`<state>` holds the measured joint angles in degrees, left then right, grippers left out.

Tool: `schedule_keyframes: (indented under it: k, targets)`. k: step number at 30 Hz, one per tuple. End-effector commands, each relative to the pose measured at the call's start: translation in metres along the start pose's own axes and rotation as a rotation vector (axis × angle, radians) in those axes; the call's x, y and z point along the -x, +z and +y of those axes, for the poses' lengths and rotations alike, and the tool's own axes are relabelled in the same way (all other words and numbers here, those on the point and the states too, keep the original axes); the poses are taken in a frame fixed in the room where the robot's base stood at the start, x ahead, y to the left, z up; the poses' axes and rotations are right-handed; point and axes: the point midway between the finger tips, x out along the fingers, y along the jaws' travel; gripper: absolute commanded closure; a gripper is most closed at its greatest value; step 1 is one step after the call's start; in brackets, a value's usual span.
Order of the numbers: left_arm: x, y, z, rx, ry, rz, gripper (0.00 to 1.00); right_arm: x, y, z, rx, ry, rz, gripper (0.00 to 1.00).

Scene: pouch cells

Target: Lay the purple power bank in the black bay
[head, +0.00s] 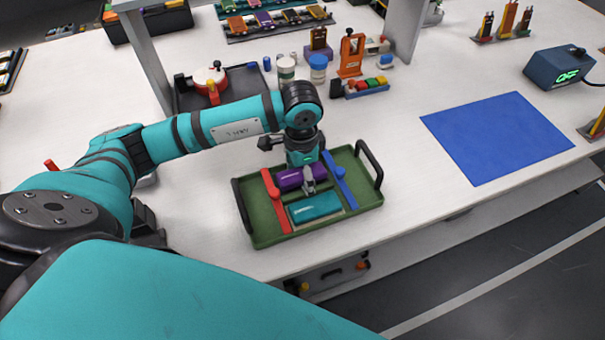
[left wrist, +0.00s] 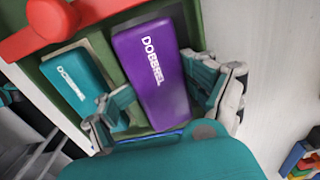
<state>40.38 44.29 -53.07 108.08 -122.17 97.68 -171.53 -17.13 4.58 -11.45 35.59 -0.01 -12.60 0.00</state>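The purple power bank (head: 289,179) lies in the green tray (head: 262,236), behind a teal power bank (head: 316,208). My left gripper (head: 308,181) points down over it and hides part of it. In the left wrist view the purple power bank (left wrist: 152,72), lettered DOBBREL, is between the two fingers (left wrist: 160,90) of that gripper, one close along each long side. I cannot tell whether the fingers press on it or leave small gaps. My right gripper is not in view. I cannot pick out the black bay with certainty.
A red bar (head: 275,200) and a blue bar (head: 341,182) flank the power banks in the tray. A blue mat (head: 497,136) lies right. A dark tray (head: 187,101) with a red-and-white item, jars and an orange stand (head: 351,55) are behind. The white table between tray and mat is clear.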

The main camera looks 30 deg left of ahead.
Motion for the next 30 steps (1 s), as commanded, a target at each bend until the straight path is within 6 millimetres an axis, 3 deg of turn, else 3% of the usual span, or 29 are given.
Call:
schedule_keyframes:
  k: [11,17,18,30]
  targets:
    - [0.0,0.002,-0.001,0.003,-0.002,-0.007,0.3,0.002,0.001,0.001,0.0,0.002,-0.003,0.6]
    - [0.019,0.002,0.0,0.003,0.0,-0.005,0.3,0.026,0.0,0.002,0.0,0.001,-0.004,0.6]
    - [0.021,0.0,-0.002,0.002,-0.005,0.0,0.3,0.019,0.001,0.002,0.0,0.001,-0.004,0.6]
    - [0.109,-0.001,-0.001,0.0,-0.005,0.004,0.3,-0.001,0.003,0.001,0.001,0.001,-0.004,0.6]
